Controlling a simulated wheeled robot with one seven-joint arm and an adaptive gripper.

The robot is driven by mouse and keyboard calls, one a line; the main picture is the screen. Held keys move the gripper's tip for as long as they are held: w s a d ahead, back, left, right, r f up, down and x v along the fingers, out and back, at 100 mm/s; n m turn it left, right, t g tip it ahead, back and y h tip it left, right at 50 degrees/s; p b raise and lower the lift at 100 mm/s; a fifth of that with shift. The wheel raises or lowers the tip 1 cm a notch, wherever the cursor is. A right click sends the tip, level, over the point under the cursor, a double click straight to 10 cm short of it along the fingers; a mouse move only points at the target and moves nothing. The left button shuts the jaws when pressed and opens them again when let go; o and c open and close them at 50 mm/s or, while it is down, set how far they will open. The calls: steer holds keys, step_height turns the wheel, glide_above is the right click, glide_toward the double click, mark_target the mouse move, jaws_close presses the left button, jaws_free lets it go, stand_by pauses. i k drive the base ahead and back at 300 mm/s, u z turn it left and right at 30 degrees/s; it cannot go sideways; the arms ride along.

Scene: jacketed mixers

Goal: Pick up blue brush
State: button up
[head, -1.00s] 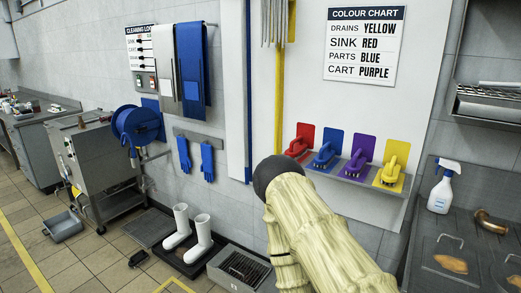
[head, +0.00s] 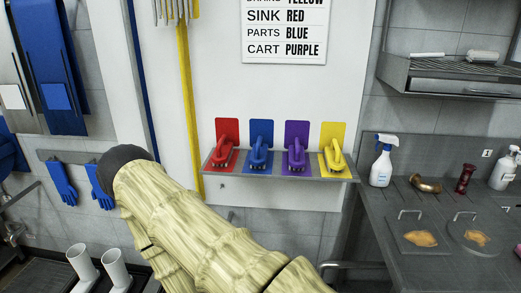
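The blue brush (head: 260,154) sits on a grey wall shelf (head: 283,178), in front of a blue backing plate (head: 261,132). It stands between the red brush (head: 225,155) on its left and the purple brush (head: 296,154) on its right. The yellow brush (head: 334,155) is at the right end of the shelf. My arm, in a pale ribbed cover with a dark round part, reaches up from the bottom, left of and below the shelf. My gripper's fingers do not show.
A steel counter (head: 384,225) at the right holds a white spray bottle (head: 382,161), a brass elbow (head: 425,184) and two lidded plates. A yellow pole (head: 187,110) stands left of the brushes. Blue gloves (head: 62,183) hang at the left. A steel rack (head: 445,78) is at upper right.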

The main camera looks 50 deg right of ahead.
mark_target(258, 155)
steer(key=z, duration=0.65)
steer(key=i, duration=0.75)
steer(key=z, duration=0.85)
